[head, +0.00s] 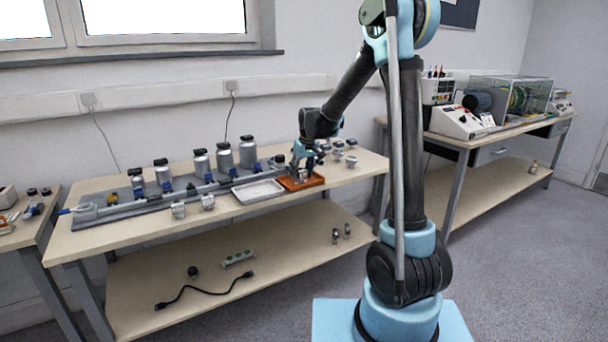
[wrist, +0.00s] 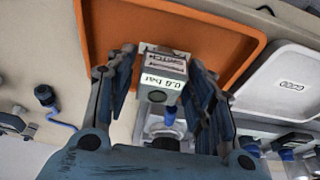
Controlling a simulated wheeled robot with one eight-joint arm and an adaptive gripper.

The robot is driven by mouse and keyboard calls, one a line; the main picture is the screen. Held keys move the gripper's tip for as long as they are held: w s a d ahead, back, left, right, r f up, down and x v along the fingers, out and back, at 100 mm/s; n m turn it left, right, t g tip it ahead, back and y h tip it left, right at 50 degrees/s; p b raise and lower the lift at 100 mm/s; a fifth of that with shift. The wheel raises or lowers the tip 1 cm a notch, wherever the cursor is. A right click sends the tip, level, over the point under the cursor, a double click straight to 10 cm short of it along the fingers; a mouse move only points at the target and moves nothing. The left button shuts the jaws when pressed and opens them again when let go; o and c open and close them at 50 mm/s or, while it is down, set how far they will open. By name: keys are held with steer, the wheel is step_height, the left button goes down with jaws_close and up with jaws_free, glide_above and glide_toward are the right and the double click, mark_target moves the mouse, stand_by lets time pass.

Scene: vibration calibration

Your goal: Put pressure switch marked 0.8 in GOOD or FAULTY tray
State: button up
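The pressure switch (wrist: 163,75) is a grey block with a pale label that appears to read 0.8 bar. It sits between the two fingers of my gripper (wrist: 162,62) in the wrist view. The fingers lie close along both its sides and appear shut on it. The orange tray (wrist: 100,25) lies behind and below the switch; whether the switch touches its floor is hidden. The white tray (wrist: 250,95), marked GOOD, is beside the orange one. In the head view my gripper (head: 300,174) is low over the orange tray (head: 291,187), with the white tray (head: 240,189) to its left.
A long grey rig (head: 150,207) with several upright cylinders runs along the back of the workbench (head: 170,228). Two small fittings (head: 193,207) stand in front of it. Several more small parts (head: 350,161) stand right of the orange tray. A black cable lies on the lower shelf (head: 270,275).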

steer(key=shift+r, duration=0.1)
steer(key=v, duration=1.1)
steer(key=s+d+r+m, duration=0.1)
steer(key=s+d+r, duration=0.1)
steer(key=s+d, duration=0.55)
steer(key=s+d+f+m, duration=0.2)
steer(key=s+d+f, duration=0.2)
steer(key=s, duration=0.6)
steer(key=s+d+f+m+h, duration=0.1)
steer(key=s+d+f, duration=0.4)
steer(key=s, duration=0.5)
steer(key=s+d+f+m+h, duration=0.1)
steer(key=s+d+f, duration=0.4)
steer(key=s, duration=0.5)
steer(key=d+m, duration=0.1)
steer(key=d, duration=0.1)
steer(key=shift+s+d+f+m+g, duration=0.25)
steer(key=shift+s+d+m+g, duration=0.05)
steer(key=shift+d, duration=0.1)
